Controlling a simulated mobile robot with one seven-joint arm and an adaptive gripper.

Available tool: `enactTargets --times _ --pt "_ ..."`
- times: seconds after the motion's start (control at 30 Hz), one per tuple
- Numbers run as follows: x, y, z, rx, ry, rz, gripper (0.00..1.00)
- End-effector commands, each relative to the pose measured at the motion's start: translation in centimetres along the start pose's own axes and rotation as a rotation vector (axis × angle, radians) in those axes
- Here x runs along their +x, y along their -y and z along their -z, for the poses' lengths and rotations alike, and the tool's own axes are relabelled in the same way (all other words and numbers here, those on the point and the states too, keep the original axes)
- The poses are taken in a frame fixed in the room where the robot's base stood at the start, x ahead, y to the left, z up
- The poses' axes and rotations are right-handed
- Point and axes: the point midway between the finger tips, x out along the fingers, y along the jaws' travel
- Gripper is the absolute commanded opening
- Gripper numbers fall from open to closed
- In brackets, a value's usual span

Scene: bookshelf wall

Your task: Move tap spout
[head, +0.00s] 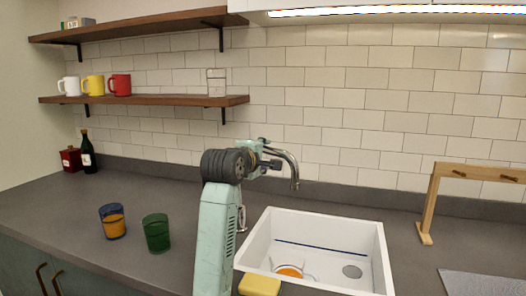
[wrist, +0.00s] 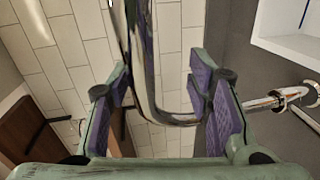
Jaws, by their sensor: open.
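The chrome tap spout (head: 292,166) is a curved pipe that arches over the back left of the white sink in the head view, with its outlet end pointing down. In the wrist view the spout (wrist: 146,75) runs down between the fingers and bends to the right near the palm. My gripper (head: 266,160) is at the spout's upper part in the head view. In the wrist view my gripper (wrist: 163,85) is open, with a purple-padded finger on each side of the spout. Whether a pad touches it I cannot tell. My arm hides part of the tap's lower body.
The white sink (head: 257,240) holds an orange-and-white item. A yellow block (head: 259,285) is at its front left edge. A green glass (head: 156,233) and a blue-rimmed glass (head: 112,221) stand left of my arm. A wooden rack (head: 432,205) stands right.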

Motion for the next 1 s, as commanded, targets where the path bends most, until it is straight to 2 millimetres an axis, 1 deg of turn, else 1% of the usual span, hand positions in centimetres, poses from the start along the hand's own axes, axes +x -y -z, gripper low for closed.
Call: enactTargets --times 0.27,0.9,0.97,1.0 --pt "0.15 0.03 -0.01 0.000 0.000 0.000 0.46" --pt "0.12 0.01 -0.01 0.000 0.000 -0.001 0.03" --pt "0.12 0.01 -0.01 0.000 0.000 -0.001 0.00" --pt "0.12 0.01 -0.01 0.000 0.000 -0.001 0.00"
